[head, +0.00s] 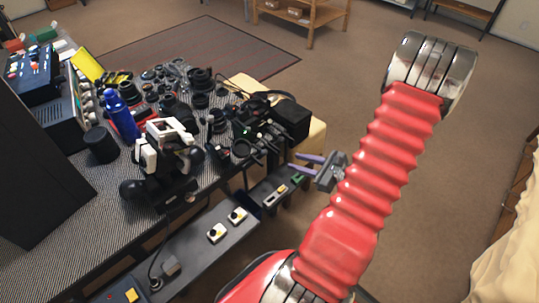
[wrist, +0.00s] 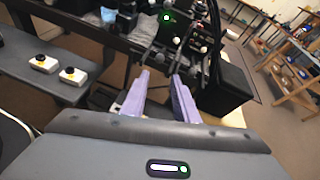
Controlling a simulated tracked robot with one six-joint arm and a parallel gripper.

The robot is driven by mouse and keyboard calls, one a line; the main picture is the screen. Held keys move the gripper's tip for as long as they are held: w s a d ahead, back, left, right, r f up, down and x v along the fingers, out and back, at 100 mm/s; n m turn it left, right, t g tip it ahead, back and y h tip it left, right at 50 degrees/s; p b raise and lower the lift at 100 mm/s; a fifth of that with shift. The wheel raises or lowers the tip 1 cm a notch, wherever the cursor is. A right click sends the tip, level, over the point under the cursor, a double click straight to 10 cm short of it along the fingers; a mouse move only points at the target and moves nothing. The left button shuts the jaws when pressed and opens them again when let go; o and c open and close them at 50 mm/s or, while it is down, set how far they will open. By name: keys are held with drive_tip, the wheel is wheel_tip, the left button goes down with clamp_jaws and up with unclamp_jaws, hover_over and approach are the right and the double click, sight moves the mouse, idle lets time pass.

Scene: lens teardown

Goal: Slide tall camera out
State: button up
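Camera gear crowds the table, and I cannot tell for sure which piece is the tall camera. A dark rig with a green light (head: 252,122) stands at the table's right end; it also shows at the top of the wrist view (wrist: 172,30). A black device with white parts (head: 168,148) stands nearer the front. My gripper (head: 293,161) is off the table's right edge, its two purple fingers pointing left toward the dark rig. In the wrist view the fingers (wrist: 160,80) are apart, with nothing visibly held between them.
A lower grey shelf with button boxes (head: 227,225) runs along the table's front. A black box (head: 291,119) sits at the table's right end beside the rig. A blue bottle (head: 120,116) and several lenses stand farther left. The floor to the right is clear.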

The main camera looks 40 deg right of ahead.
drive_tip(key=x, duration=1.4)
drive_tip(key=shift+a, duration=0.1)
clamp_jaws()
idle(0.4)
